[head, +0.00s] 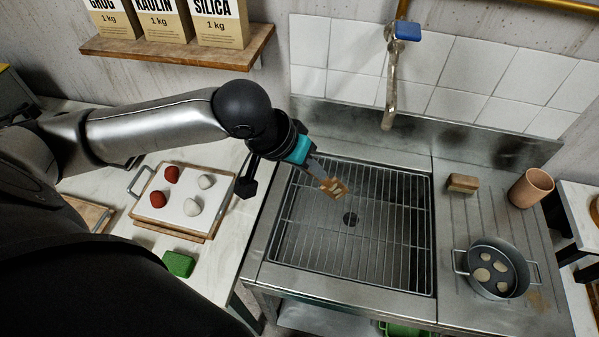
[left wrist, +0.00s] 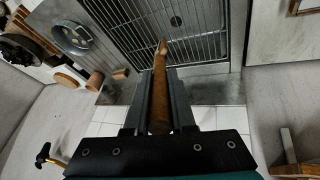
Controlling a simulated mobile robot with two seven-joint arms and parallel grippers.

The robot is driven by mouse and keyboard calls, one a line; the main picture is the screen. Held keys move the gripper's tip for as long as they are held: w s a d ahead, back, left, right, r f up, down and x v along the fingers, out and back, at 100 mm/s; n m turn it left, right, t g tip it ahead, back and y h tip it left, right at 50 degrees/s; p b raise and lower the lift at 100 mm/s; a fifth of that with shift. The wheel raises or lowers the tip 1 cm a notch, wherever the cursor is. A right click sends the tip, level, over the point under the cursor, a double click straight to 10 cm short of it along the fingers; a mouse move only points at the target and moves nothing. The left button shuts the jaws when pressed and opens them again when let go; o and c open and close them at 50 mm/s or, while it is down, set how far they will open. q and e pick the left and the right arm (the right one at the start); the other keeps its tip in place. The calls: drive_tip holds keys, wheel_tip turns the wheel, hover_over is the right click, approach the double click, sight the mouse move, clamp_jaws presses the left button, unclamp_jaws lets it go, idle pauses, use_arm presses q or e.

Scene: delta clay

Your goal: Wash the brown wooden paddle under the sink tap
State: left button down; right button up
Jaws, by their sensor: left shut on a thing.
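The brown wooden paddle (head: 334,188) is in my left gripper (head: 316,170), above the left part of the sink (head: 427,180). Its far end shows pale patches in the head view. In the left wrist view the paddle (left wrist: 160,92) runs lengthwise between the two fingers, its tip pointing toward the sink rack (left wrist: 203,22); the fingers hide part of its sides. The tap (head: 390,85), with a blue handle, hangs from the wall behind the sink, to the right of and apart from the paddle. No water shows. My right gripper is out of view.
Left of the sink, a tray (head: 150,214) holds red and pale lumps, near a green sponge (head: 179,263). On the right drainboard stand a pan (head: 491,290) with pale pieces, a brush-like block (head: 463,183) and a clay cup (head: 530,188). A shelf (head: 180,50) holds boxes.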

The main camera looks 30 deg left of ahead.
use_arm(q)
drive_tip(key=w+d+b, duration=0.1)
drive_tip(key=w, duration=0.1)
drive_tip(key=w+d+f+b, duration=0.1)
drive_tip(key=w, duration=0.1)
drive_tip(key=w+d+b, duration=0.1)
drive_tip(key=w, duration=0.1)
drive_tip(key=shift+d+f+b, duration=0.2)
drive_tip(key=shift+f+b, duration=0.05)
drive_tip(key=shift+b, duration=0.15)
drive_tip(key=shift+w+d+r+p, duration=0.1)
drive_tip(key=shift+w+d+p, duration=0.15)
drive_tip(key=shift+p, duration=0.2)
drive_tip(key=shift+w+d+f+p, duration=0.2)
drive_tip(key=shift+w+d+p, duration=0.15)
drive_tip(key=shift+w, duration=0.35)
drive_tip(key=shift+w+d+f+p, duration=0.2)
drive_tip(key=shift+w+d, duration=0.15)
drive_tip(key=shift+w, duration=0.3)
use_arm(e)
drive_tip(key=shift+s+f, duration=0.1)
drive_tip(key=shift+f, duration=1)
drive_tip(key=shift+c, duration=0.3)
